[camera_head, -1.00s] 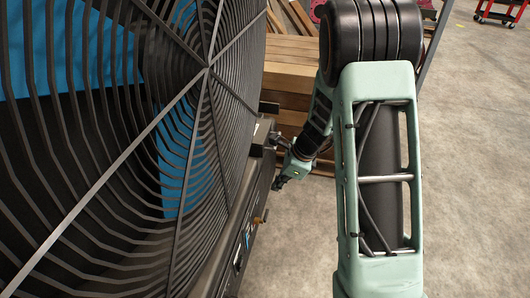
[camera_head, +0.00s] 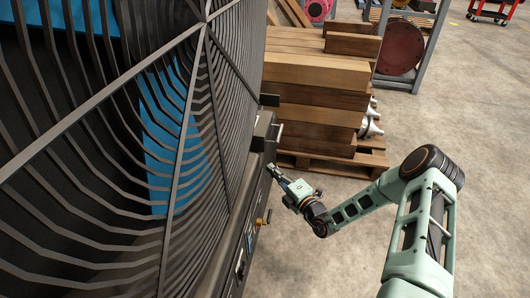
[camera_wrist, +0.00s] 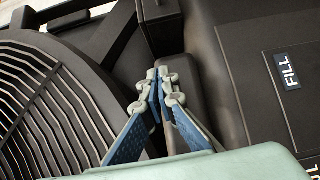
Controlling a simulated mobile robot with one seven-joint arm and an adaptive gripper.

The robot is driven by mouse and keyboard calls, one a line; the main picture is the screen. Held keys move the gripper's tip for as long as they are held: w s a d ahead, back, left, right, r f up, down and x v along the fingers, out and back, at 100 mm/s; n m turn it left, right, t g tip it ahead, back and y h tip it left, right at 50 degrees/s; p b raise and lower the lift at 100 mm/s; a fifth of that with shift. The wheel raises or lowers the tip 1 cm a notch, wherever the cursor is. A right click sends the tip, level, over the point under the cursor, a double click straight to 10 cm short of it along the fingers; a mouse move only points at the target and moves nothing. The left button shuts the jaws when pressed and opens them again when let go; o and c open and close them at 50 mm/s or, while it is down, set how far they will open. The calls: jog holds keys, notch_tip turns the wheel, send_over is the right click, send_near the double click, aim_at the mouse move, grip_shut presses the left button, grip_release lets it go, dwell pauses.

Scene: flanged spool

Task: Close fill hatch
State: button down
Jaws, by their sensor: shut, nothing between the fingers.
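My gripper (camera_head: 276,172) is shut and empty, reaching from the right to the side of the dark machine (camera_head: 258,165) behind the fan grille. In the wrist view the closed fingertips (camera_wrist: 160,78) are close to a dark post-like part and a narrow raised edge; I cannot tell if they touch. A white-on-dark FILL label (camera_wrist: 287,71) sits on a dark panel (camera_wrist: 255,110) right of the fingers. I cannot make out for sure which part is the hatch lid, or how far open it stands.
The large fan grille (camera_head: 110,150) fills the left of the head view and also shows in the wrist view (camera_wrist: 50,105). A stack of wooden beams (camera_head: 315,95) on a pallet stands beyond the gripper.

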jog(key=b, duration=0.3)
send_near(256, 142)
jog(key=shift+m, duration=0.4)
jog(key=a, duration=0.2)
jog(key=w+a, duration=0.1)
jog(key=a, duration=0.1)
jog(key=shift+a+f, duration=0.15)
jog(key=shift+a, duration=0.2)
jog(key=shift+w+d+b, duration=0.15)
jog(key=shift+w+d, duration=0.05)
jog(key=shift+w, duration=0.35)
jog(key=shift+w+d+b, duration=0.15)
jog(key=shift+w+d, duration=0.05)
jog(key=shift+w, duration=0.4)
jog(key=shift+w+d, duration=0.1)
jog(key=shift+w, duration=0.6)
jog(key=shift+w, duration=0.1)
